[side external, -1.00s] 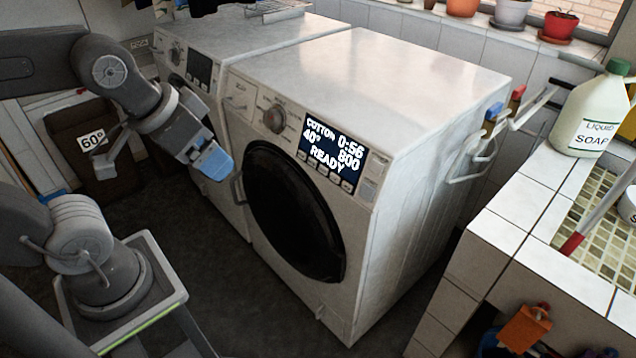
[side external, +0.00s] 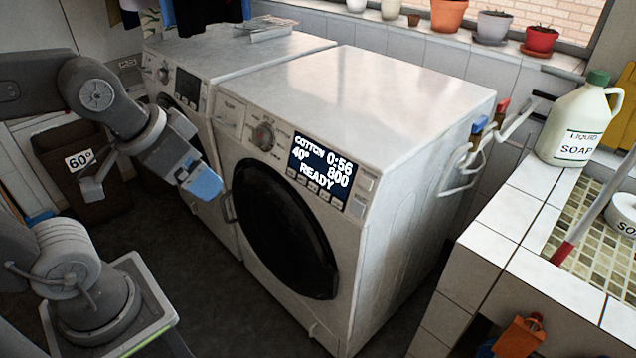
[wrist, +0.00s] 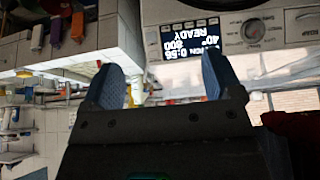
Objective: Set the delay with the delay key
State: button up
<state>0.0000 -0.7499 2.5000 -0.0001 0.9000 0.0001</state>
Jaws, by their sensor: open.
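The white washing machine (side external: 400,110) stands front-on to my gripper. Its dark display (side external: 320,172) reads COTTON, 40°, 0:56, 800 and READY. A row of small keys (side external: 312,186) runs along the display's lower edge; their labels are too small to read, so I cannot tell which is the delay key. My gripper (side external: 202,182) has blue fingertips and hangs left of the display, in front of the machines, touching nothing. In the wrist view my gripper (wrist: 162,62) is open and empty, and the display (wrist: 190,40) appears upside down beyond the fingertips.
A round dial (side external: 263,136) sits left of the display, and the dark door (side external: 285,230) is below. A second white machine (side external: 230,50) stands behind to the left. A tiled counter (side external: 500,245) with a soap jug (side external: 575,125) is at right. The floor in front is clear.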

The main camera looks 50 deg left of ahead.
jog(key=shift+c, duration=0.3)
grip_shut()
dwell(0.8)
dwell(0.9)
